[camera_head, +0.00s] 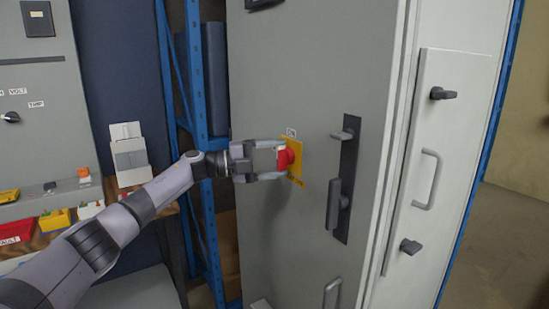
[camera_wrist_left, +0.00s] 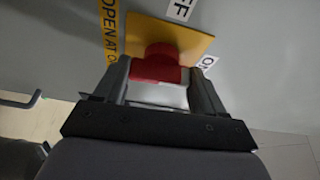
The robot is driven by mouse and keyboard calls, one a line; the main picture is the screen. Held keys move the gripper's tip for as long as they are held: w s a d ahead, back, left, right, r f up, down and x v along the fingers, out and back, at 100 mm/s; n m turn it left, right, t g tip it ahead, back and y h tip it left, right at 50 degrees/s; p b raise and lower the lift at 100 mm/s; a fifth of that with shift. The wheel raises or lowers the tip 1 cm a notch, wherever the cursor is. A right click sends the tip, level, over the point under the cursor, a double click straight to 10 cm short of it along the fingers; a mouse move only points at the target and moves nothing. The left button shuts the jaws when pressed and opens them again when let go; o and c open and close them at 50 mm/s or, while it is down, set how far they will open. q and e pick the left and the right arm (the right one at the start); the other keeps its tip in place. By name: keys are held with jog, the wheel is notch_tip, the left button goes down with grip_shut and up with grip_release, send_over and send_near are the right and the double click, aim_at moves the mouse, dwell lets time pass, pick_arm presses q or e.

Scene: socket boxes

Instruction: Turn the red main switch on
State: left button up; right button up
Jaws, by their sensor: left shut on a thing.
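The red main switch (camera_head: 284,158) sits on a yellow plate (camera_head: 295,160) on the grey cabinet door (camera_head: 270,90). My left gripper (camera_head: 280,160) has reached it from the left, with one finger above and one below the red knob. In the left wrist view the red switch (camera_wrist_left: 156,64) is between the fingertips of my left gripper (camera_wrist_left: 160,78), which is shut on it. The yellow plate (camera_wrist_left: 185,36) lies behind it. Labels stand beside the plate, one ending in "FF" and one partly hidden, starting with "O". My right gripper is not in view.
A black door handle (camera_head: 342,190) is right of the switch. The cabinet's side panel (camera_head: 445,130) carries a grey handle and two dark latches. A blue rack (camera_head: 195,70) and a shelf with coloured boxes (camera_head: 55,220) stand at left.

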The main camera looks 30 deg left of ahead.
pick_arm(q)
jog(key=shift+m, duration=0.6)
jog(key=o, duration=1)
jog(key=shift+o, duration=0.2)
jog(key=b+v, duration=0.1)
jog(key=v, duration=0.6)
jog(key=shift+r, duration=0.15)
jog(key=shift+s, duration=0.1)
